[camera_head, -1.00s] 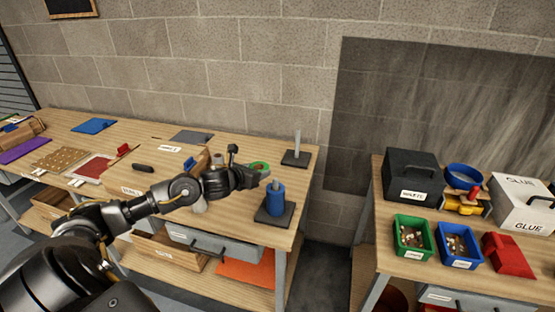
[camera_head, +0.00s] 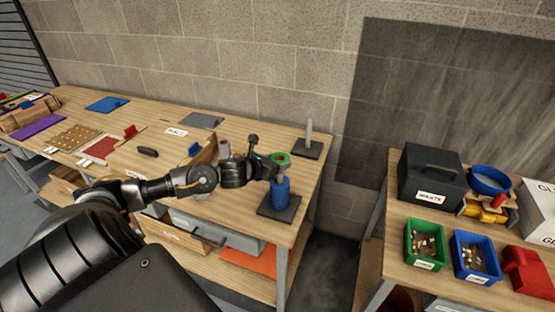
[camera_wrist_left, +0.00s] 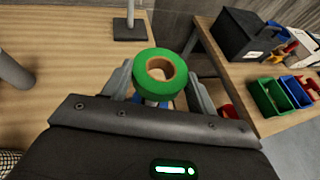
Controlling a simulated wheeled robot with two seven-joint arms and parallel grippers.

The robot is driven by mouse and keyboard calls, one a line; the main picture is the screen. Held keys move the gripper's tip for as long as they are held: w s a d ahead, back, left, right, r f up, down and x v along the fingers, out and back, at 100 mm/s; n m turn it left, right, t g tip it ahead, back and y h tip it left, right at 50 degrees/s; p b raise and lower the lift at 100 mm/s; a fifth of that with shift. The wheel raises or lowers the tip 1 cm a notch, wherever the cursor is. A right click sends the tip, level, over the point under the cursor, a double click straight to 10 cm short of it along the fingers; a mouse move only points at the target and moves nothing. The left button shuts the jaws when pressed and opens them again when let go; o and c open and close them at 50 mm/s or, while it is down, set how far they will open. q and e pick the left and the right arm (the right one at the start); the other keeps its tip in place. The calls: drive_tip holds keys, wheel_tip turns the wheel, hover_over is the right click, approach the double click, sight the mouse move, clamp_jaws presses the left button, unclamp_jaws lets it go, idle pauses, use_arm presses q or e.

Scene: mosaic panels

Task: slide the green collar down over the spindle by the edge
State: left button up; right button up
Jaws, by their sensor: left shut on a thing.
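The green collar (camera_head: 283,158) is a thick ring. My left gripper (camera_head: 274,163) is shut on it and holds it above the bench, hole facing up. In the left wrist view the collar (camera_wrist_left: 160,91) sits between the fingers (camera_wrist_left: 161,84). A spindle on a black base (camera_head: 268,208) near the bench's front right edge carries a blue sleeve (camera_head: 281,193). The collar appears just above or behind its top; which is unclear. A bare grey spindle (camera_head: 309,133) on a black base stands further back near the right edge, apart from the collar. My right gripper is not in view.
A grey cylinder (camera_head: 224,150) stands left of the gripper. Left on the bench lie a pegboard (camera_head: 76,138) and mats. A gap separates the right bench, with a black waste box (camera_head: 432,180), a green bin (camera_head: 409,246) and a blue bin (camera_head: 458,262).

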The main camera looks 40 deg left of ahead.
sight(276, 184)
use_arm(q)
drive_tip(key=shift+w+f+b, duration=0.2)
drive_tip(key=shift+f+b, duration=0.1)
drive_tip(key=shift+f, duration=0.45)
drive_tip(key=shift+d+f, duration=0.1)
drive_tip(key=shift+f, duration=0.2)
drive_tip(key=shift+f+b, duration=1)
drive_tip(key=shift+f, duration=0.25)
drive_tip(key=shift+f+b, duration=0.35)
drive_tip(key=shift+f, duration=0.15)
drive_tip(key=shift+f+b, duration=1.05)
drive_tip(key=shift+b, duration=0.05)
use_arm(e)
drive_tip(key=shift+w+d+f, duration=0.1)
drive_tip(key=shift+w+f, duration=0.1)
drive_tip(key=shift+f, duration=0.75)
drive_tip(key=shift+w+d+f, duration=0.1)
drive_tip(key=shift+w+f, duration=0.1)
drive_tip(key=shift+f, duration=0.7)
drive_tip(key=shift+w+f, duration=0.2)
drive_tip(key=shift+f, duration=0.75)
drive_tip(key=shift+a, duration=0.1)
use_arm(q)
drive_tip(key=o, duration=1.1)
